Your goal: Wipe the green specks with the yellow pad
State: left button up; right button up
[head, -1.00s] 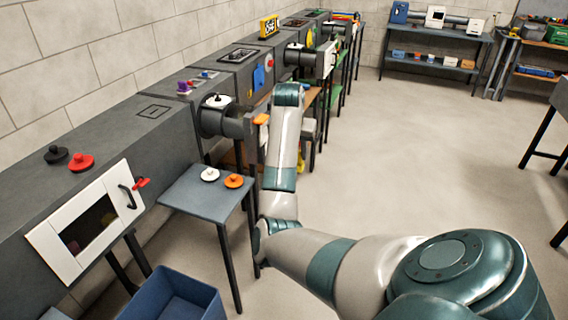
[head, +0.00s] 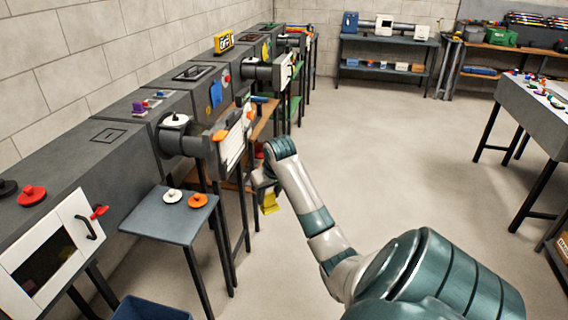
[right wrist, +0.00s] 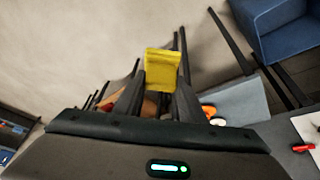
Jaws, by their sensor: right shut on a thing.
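My right gripper (head: 264,183) hangs in front of the duct row in the head view. It is shut on the yellow pad (head: 270,203), which shows below the jaws. In the right wrist view the pad (right wrist: 162,66) stands out between the two dark fingers (right wrist: 158,96). The pad is clear of any surface, above the floor. I cannot make out any green specks in these frames. My left gripper is not in view.
A small grey table (head: 155,222) with a white knob (head: 172,196) and an orange knob (head: 198,200) stands left of the gripper. The long grey duct (head: 60,160) runs along the wall. A blue bin (head: 150,310) is at the bottom.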

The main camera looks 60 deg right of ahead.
jog(key=s+a+f+n+y, duration=0.15)
jog(key=a+f, duration=0.25)
jog(key=a, duration=0.8)
jog(key=s+a+f+n, duration=0.2)
jog(key=a+f, duration=0.1)
jog(key=a, duration=1)
jog(key=s+a+r, duration=0.2)
jog(key=s+a, duration=0.3)
jog(key=a, duration=0.3)
jog(key=s+a+r+n, duration=0.1)
jog(key=s+a+r, duration=0.1)
jog(key=s+a, duration=0.3)
jog(key=a, duration=0.4)
jog(key=shift+a+t+y, duration=0.2)
jog(key=shift+t+y, duration=0.1)
jog(key=shift+y, duration=0.05)
jog(key=shift+a, duration=0.1)
